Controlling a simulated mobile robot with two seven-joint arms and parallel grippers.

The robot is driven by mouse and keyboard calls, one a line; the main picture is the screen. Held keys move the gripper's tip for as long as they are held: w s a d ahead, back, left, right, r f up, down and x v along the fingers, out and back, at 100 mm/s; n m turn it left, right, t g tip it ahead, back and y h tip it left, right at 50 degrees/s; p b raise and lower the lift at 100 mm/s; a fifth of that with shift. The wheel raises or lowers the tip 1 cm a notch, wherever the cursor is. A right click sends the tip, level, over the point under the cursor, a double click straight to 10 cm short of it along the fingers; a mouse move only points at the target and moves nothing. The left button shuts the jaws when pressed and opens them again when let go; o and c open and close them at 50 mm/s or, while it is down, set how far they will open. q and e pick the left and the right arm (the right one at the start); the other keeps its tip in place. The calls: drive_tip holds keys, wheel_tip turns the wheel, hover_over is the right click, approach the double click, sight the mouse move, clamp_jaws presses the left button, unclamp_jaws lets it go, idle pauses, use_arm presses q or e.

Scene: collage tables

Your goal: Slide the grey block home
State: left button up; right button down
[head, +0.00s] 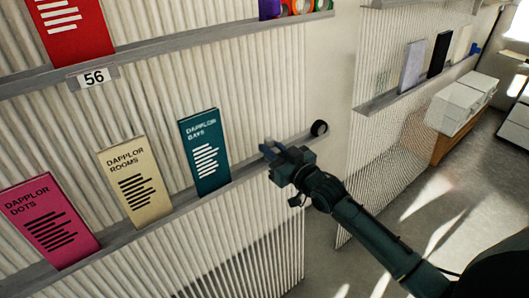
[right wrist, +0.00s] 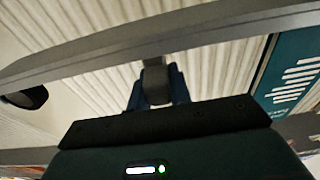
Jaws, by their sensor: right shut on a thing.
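The grey block (right wrist: 155,85) shows in the right wrist view between the two blue fingers of my right gripper (right wrist: 157,95), at the grey ledge (right wrist: 110,62). My right gripper (head: 277,152) is shut on it. In the head view the gripper is at the lower ledge (head: 245,174), right of the teal book (head: 204,158); the block is mostly hidden there by the fingers. A gap of ledge lies between the teal book and the gripper. My left gripper is not in view.
A cream book (head: 136,182) and a pink book (head: 50,222) lean left of the teal one. A dark round piece (head: 319,128) is at the ledge's right end. An upper ledge carries a 56 label (head: 94,78) and a red book (head: 69,30). Another slatted panel (head: 385,135) stands right.

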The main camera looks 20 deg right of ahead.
drive_tip(key=shift+w+d, duration=0.15)
drive_tip(key=shift+d, duration=0.3)
drive_tip(key=c, duration=1.3)
unclamp_jaws()
drive_tip(key=shift+a, duration=0.1)
drive_tip(key=v, duration=1.3)
